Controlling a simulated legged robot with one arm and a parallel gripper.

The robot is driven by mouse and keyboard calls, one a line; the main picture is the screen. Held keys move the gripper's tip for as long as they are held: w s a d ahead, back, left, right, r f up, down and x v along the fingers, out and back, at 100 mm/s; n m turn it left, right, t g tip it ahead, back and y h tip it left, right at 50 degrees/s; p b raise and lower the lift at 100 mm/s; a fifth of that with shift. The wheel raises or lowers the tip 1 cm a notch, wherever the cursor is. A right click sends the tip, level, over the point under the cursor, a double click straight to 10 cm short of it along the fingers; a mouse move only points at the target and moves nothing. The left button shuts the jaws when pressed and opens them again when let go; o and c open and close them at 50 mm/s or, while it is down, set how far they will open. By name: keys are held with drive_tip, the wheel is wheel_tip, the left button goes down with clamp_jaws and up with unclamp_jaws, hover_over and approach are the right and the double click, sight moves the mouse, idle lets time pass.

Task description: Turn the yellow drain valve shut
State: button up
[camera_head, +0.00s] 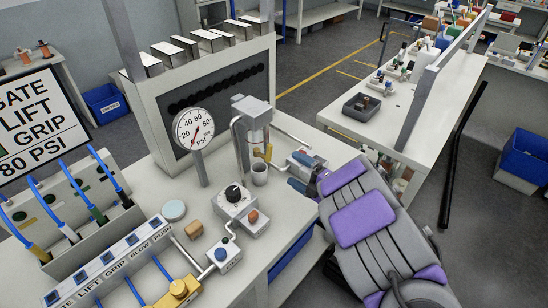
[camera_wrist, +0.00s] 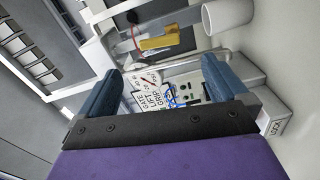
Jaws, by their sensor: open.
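The yellow drain valve (camera_head: 269,153) shows as a small yellow handle low on the grey filter unit (camera_head: 252,125) at the bench's right side. In the wrist view the yellow handle (camera_wrist: 160,43) lies beyond the space between my fingers, toward the top. A small grey-white cup (camera_head: 260,174) stands beside and below it; the cup also shows in the wrist view (camera_wrist: 228,17). My gripper (camera_head: 301,172) is open, its blue fingers to the right of the handle and apart from it. In the wrist view the gripper (camera_wrist: 161,85) has nothing between its fingertips.
A pressure gauge (camera_head: 194,129) stands left of the filter unit. A black-knob regulator box (camera_head: 234,198) sits in front of the cup. A yellow fitting (camera_head: 179,288) and blue tubes crowd the front left. A second bench (camera_head: 410,125) stands behind right, with floor between.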

sight(271, 155)
drive_tip(key=b+x, duration=0.1)
drive_tip(key=x, duration=0.8)
drive_tip(key=shift+w+a, duration=0.25)
drive_tip(key=shift+w, duration=0.05)
drive_tip(key=shift+d, duration=0.1)
drive_tip(key=c, duration=1.1)
